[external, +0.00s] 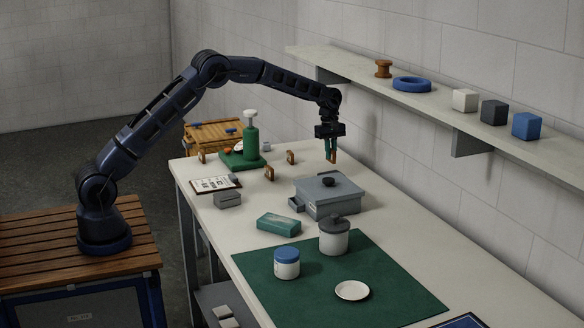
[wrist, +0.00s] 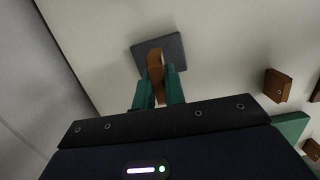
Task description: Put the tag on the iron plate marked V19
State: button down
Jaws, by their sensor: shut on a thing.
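My gripper (external: 332,158) is shut on a small brown tag (wrist: 155,76), pinched between its green fingers above the back part of the bench. The tag also shows at the fingertips in the external view (external: 334,156). In the wrist view, a flat dark grey square plate (wrist: 175,45) lies on the bench beyond the fingertips, partly covered by the tag and fingers. It looks like the iron plate, but I can read no marking on it. I cannot make this plate out in the external view. The tag appears apart from the bench top.
Small brown blocks (external: 290,157) stand left of my gripper; one shows in the wrist view (wrist: 277,84). A grey box with a knob (external: 322,202) stands in front. The wall shelf (external: 440,112) runs along the right.

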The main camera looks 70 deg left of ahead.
aim_at(332, 163)
notch_tip(332, 163, down, 4)
jog(key=shift+f, duration=0.2)
jog(key=shift+w+f, duration=0.2)
jog(key=shift+f, duration=0.1)
jog(key=shift+f, duration=0.1)
jog(key=c, duration=1.5)
grip_release()
jog(key=shift+o, duration=0.2)
